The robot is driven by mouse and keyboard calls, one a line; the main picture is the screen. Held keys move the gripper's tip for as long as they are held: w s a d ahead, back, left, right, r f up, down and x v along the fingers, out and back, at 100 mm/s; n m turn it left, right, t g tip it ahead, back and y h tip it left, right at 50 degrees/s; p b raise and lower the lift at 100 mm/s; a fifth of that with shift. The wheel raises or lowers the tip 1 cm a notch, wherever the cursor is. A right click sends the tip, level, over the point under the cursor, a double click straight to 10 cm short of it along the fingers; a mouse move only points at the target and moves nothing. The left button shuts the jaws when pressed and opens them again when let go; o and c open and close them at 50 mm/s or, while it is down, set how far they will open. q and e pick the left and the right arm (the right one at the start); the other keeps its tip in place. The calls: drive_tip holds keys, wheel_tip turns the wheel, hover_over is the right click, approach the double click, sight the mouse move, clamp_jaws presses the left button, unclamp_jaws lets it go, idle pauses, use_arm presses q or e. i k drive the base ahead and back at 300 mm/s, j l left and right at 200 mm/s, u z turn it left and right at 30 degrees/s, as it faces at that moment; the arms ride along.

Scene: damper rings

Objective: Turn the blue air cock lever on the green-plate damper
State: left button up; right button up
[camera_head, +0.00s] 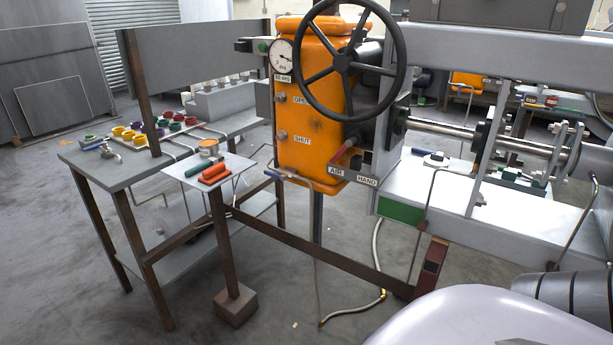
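A large orange damper drive box (308,115) stands in the middle, with a black handwheel (340,62) on its upper right and a round gauge (282,56) at its upper left. A green plate (400,210) is fixed on the grey frame to the lower right of the box. A red-handled lever (347,151) is above the AIR and HAND labels. Neither gripper shows.
A small stand (236,163) with red and green grips and a tin is left of the box. A grey bench (70,156) behind it holds coloured knobs and a blue-handled cock (94,146). Open floor is at the lower left.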

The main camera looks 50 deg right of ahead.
sight(284, 178)
drive_tip(key=z, duration=1.3)
drive_tip(key=i+j, duration=0.2)
drive_tip(key=j, duration=0.15)
drive_tip(key=i+j+z, duration=0.1)
drive_tip(key=j, duration=0.3)
drive_tip(key=i+j, duration=0.25)
drive_tip(key=i+j+z, duration=0.1)
drive_tip(key=j, duration=0.4)
drive_tip(key=i+j, duration=0.25)
drive_tip(key=j, duration=0.15)
drive_tip(key=i+j+z, duration=0.1)
drive_tip(key=j, duration=0.25)
drive_tip(key=i+j, duration=0.25)
drive_tip(key=j, duration=0.15)
